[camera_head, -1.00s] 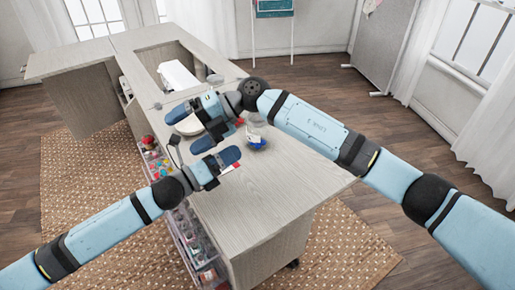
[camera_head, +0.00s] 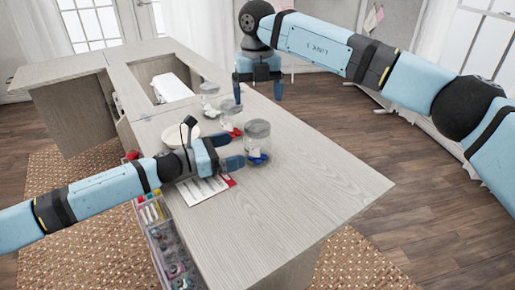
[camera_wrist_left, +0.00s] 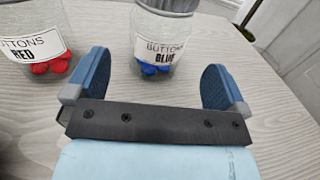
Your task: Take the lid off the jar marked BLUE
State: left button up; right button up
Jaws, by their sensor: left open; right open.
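The jar marked BLUE (camera_head: 257,148) stands upright on the cabinet top with blue buttons at its bottom. Its grey lid (camera_head: 257,128) is on it. In the left wrist view the BLUE jar (camera_wrist_left: 160,48) shows its label, and the grey lid (camera_wrist_left: 172,4) is cut by the top edge. My left gripper (camera_head: 232,152) is open and low beside the jar. In its wrist view the open fingers (camera_wrist_left: 155,85) point toward the jar, which is beyond them and not gripped. My right gripper (camera_head: 258,94) is open, pointing down, empty, above and behind the jars.
The jar marked RED (camera_wrist_left: 36,42) stands left of the BLUE jar. Another clear jar (camera_head: 210,98) is farther back. A printed card (camera_head: 203,188) and a pale round dish (camera_head: 180,134) lie near my left arm. The front of the cabinet top (camera_head: 285,205) is clear.

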aim_at(257, 142)
pick_arm(q)
jog(key=x, duration=0.8)
jog(key=c, duration=1.7)
pick_arm(e)
jog(key=m, duration=0.9)
jog(key=shift+m, duration=0.4)
jog(key=m, duration=0.3)
jog(key=shift+m, duration=0.4)
jog(key=m, duration=0.4)
jog(key=shift+f, duration=4.05)
